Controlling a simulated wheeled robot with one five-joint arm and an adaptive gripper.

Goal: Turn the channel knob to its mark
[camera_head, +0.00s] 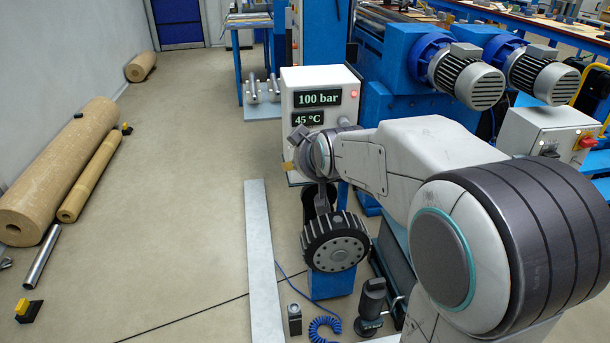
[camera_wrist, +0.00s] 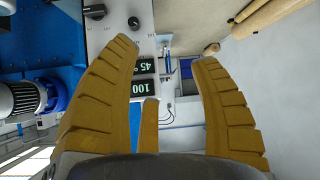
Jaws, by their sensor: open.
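The white control box (camera_head: 289,80) stands in the middle of the head view, with lit displays reading 100 bar and 45 °C. In the wrist view its face (camera_wrist: 120,38) appears upside down, with a black knob (camera_wrist: 134,22) and a larger dark knob (camera_wrist: 95,11) near the top edge. I cannot tell which is the channel knob, and no mark is legible. My gripper (camera_wrist: 162,55) is open and empty, its yellow fingers spread before the box. The smaller knob shows just beyond the left fingertip, apparently untouched. My arm hides the lower box in the head view.
A second box (camera_head: 540,130) with a red-yellow switch (camera_head: 586,142) stands at the right. A black ribbed wheel (camera_head: 335,242) stands below my gripper.

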